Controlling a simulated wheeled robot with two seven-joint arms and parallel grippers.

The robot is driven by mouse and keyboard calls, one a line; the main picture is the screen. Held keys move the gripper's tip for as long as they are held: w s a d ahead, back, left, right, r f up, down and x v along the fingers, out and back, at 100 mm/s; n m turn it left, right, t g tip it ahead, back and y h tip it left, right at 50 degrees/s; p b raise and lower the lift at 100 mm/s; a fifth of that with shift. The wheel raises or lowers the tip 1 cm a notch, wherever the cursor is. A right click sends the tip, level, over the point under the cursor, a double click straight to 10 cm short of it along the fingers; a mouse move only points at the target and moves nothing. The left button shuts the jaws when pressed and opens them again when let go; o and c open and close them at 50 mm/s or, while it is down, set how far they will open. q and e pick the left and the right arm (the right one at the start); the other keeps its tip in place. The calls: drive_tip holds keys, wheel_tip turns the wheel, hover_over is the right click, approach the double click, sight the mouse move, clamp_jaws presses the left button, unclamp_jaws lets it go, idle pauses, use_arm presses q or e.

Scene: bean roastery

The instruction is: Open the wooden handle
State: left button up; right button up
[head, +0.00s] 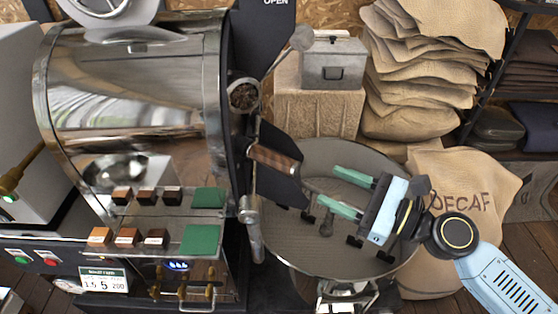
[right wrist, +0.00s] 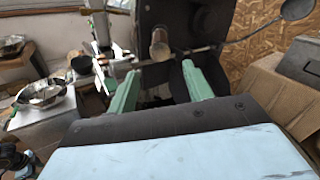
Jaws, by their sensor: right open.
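The wooden handle (head: 273,160) is a short brown bar with a metal end. It sticks out at the right side of the roaster's front, by a dark plate. In the right wrist view, the handle (right wrist: 159,46) shows end-on, ahead of the fingers and between them. My right gripper (head: 322,184) is open and empty. Its green fingers point left toward the handle, with a gap between them and it. The open fingers also show in the right wrist view (right wrist: 160,72). My left gripper is not seen.
The shiny roaster drum (head: 140,85) stands at left, above colored sample tiles and controls. A round cooling tray (head: 330,265) lies under my right gripper. A grey box (head: 334,62), stacked sacks (head: 425,60) and a DECAF sack (head: 475,170) stand behind and to the right.

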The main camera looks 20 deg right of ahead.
sight(279, 163)
drive_tip(key=p+x, duration=0.3)
drive_tip(key=x, duration=0.9)
drive_tip(key=shift+p, duration=0.35)
drive_tip(key=shift+w+a, duration=0.35)
drive_tip(key=shift+w, duration=0.1)
clamp_jaws()
